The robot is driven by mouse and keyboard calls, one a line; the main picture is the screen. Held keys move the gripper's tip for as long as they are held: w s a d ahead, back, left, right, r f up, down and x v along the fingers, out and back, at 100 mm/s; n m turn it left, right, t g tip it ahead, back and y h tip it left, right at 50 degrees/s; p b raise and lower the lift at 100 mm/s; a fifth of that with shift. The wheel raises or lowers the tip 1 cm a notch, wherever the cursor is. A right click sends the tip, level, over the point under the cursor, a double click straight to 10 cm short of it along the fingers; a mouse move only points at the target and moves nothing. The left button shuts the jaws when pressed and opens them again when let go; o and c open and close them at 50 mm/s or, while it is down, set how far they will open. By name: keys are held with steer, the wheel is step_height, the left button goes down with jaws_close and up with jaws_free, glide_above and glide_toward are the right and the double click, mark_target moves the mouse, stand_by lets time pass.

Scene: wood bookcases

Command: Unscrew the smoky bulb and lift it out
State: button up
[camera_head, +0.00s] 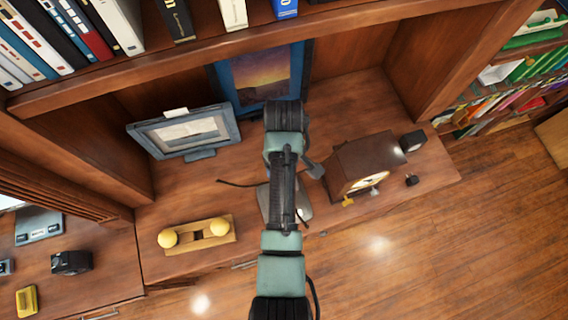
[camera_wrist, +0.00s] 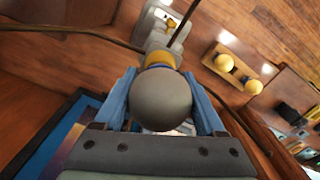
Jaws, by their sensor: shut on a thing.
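The smoky bulb (camera_wrist: 160,104) is a dull grey globe in the middle of the wrist view. My gripper (camera_wrist: 158,82) has its blue fingers on both sides of the globe and is shut on it. A yellow collar (camera_wrist: 158,59) shows just beyond the globe, in line with the grey lamp head behind it. I cannot tell whether the bulb's thread is still in the socket. The pale lamp base (camera_wrist: 152,22) lies beyond. In the head view my arm covers the bulb and fingers, and only parts of the lamp base (camera_head: 304,213) show.
A wooden holder (camera_head: 233,236) with two yellow bulbs (camera_head: 168,238) stands left of the lamp. A wooden clock (camera_head: 362,163) stands close on the right. A framed picture (camera_head: 262,78) and a grey frame (camera_head: 187,132) stand behind. A dark cord (camera_head: 236,184) runs left from the lamp.

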steer(key=shift+n, duration=0.7)
steer(key=shift+r, duration=0.65)
stand_by(0.5)
steer(key=shift+r, duration=2.5)
